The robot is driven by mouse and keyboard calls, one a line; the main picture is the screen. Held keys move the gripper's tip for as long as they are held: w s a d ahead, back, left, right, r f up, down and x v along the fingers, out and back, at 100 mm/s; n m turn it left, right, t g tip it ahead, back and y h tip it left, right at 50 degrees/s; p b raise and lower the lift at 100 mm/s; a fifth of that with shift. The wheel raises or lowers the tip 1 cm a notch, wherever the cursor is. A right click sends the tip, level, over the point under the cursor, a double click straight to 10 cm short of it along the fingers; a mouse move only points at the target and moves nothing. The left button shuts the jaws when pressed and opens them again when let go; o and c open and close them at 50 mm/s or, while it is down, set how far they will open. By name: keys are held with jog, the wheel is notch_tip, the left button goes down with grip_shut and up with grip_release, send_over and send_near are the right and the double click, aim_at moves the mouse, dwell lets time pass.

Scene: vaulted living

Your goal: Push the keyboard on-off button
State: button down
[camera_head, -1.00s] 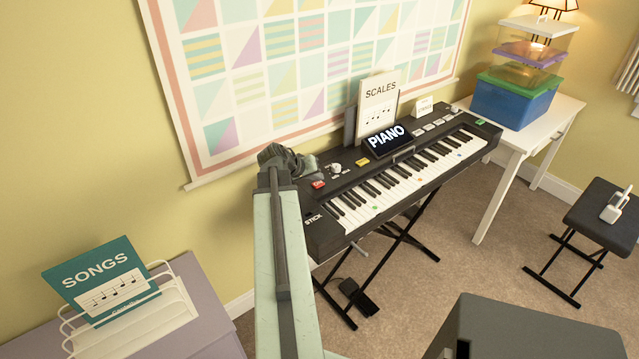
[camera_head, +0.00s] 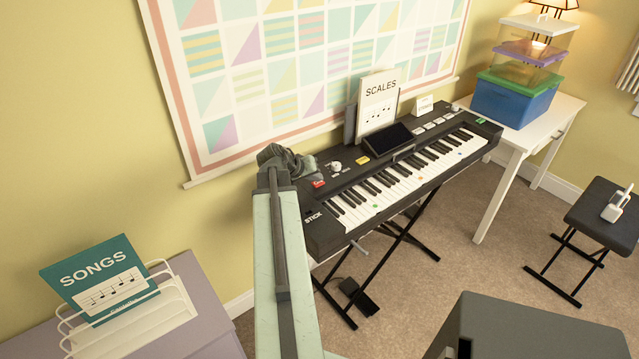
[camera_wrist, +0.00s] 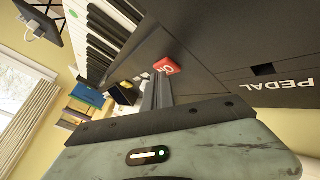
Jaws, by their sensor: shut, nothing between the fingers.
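The black keyboard (camera_head: 323,236) stands on a folding stand against the wall. Its on-off button is the small red button (camera_head: 318,184) at the left end of its top panel, and it also shows with white lettering in the wrist view (camera_wrist: 168,66). The keyboard's display (camera_head: 388,139) is dark. My gripper (camera_head: 302,168) is shut and empty over the keyboard's left end, close beside the red button. In the wrist view its fingers (camera_wrist: 158,82) reach up to the button's edge; I cannot tell whether they touch it.
A SCALES book (camera_head: 377,108) stands behind the display, with a small white card (camera_head: 424,105) to its right. A lilac cabinet (camera_head: 208,308) with a SONGS book (camera_head: 100,279) is at left. A white table (camera_head: 560,112) and dark stool (camera_head: 597,215) are at right.

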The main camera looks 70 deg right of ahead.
aim_at(316, 184)
jog(key=shift+r, duration=0.1)
jog(key=shift+r+p, duration=0.4)
jog(key=shift+p, duration=0.1)
jog(key=shift+r, duration=0.1)
notch_tip(316, 184, up, 6)
jog(key=p, duration=0.6)
